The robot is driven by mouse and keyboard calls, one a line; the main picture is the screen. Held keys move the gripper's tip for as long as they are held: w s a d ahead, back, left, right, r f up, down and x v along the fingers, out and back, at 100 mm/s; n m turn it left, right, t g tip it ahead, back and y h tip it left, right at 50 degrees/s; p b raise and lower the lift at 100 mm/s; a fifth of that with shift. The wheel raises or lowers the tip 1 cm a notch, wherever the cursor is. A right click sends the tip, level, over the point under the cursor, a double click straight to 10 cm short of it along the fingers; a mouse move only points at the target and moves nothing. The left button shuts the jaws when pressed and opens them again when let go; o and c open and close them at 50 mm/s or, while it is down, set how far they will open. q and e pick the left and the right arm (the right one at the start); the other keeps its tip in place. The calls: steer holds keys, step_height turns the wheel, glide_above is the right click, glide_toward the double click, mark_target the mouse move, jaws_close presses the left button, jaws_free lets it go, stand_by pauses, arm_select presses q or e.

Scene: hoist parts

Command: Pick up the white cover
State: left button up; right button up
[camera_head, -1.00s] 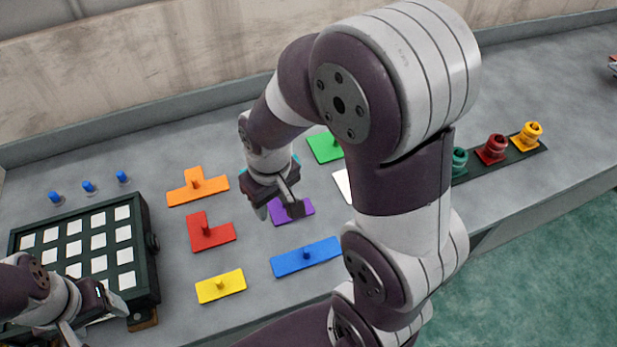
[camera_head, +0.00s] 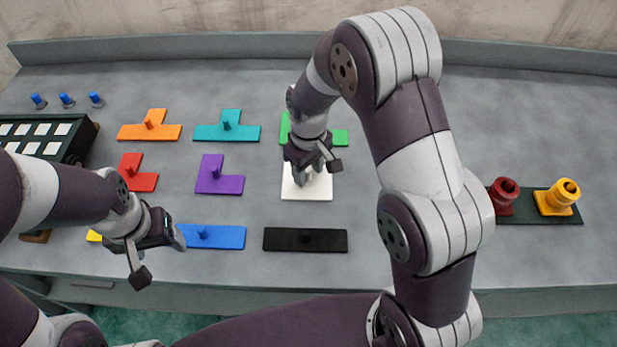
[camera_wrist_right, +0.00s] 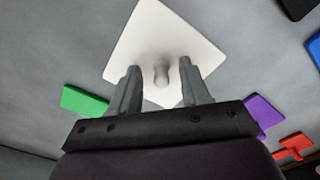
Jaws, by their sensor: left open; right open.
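The white cover (camera_head: 307,188) is a flat square plate lying on the grey table. In the right wrist view the white cover (camera_wrist_right: 166,45) shows a short round knob at its middle. My right gripper (camera_head: 304,178) is over the cover in the head view, and it hides the knob there. In the right wrist view the fingers of my right gripper (camera_wrist_right: 161,88) are open, one on each side of the knob; I cannot tell whether they touch it. My left gripper (camera_head: 160,262) is open and empty near the table's front edge, left of the blue piece.
Around the cover lie a green piece (camera_head: 340,137), a purple piece (camera_head: 222,184), a black piece (camera_head: 290,240) and a blue piece (camera_head: 222,238). Teal (camera_head: 240,131), orange (camera_head: 165,132) and red (camera_head: 142,181) pieces lie left. A dark rack (camera_head: 568,208) holds fittings at right.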

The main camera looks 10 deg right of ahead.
steer(key=shift+a+f, duration=0.1)
steer(key=shift+a, duration=0.05)
steer(key=c, duration=0.7)
jaws_close()
